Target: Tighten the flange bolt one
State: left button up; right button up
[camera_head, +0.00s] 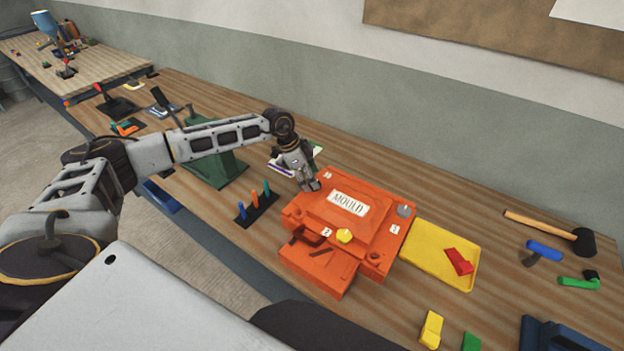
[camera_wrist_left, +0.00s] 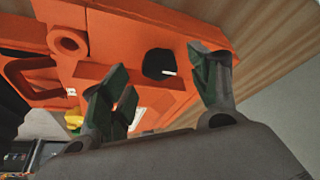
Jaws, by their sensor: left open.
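The orange mould (camera_head: 375,240) sits on the workbench with a white "MOULD" plate (camera_head: 348,203) on top. My left gripper (camera_head: 313,186) points down at its far left corner, and the arm hides that corner in the head view. In the left wrist view my left gripper (camera_wrist_left: 158,88) is open, with a dark round bolt head (camera_wrist_left: 158,63) bearing a white mark between its fingers. I cannot tell whether they touch it. Small number tags sit near the corners; most are too small to read.
A yellow tray (camera_head: 425,275) with a red piece (camera_head: 459,261) lies right of the mould. A mallet (camera_head: 550,228) and a blue-handled tool (camera_head: 543,250) lie farther right. A black rack (camera_head: 256,208) with coloured upright pieces stands left of the mould.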

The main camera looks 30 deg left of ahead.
pick_arm(q)
jog(key=shift+x, duration=1.05)
jog(key=c, duration=1)
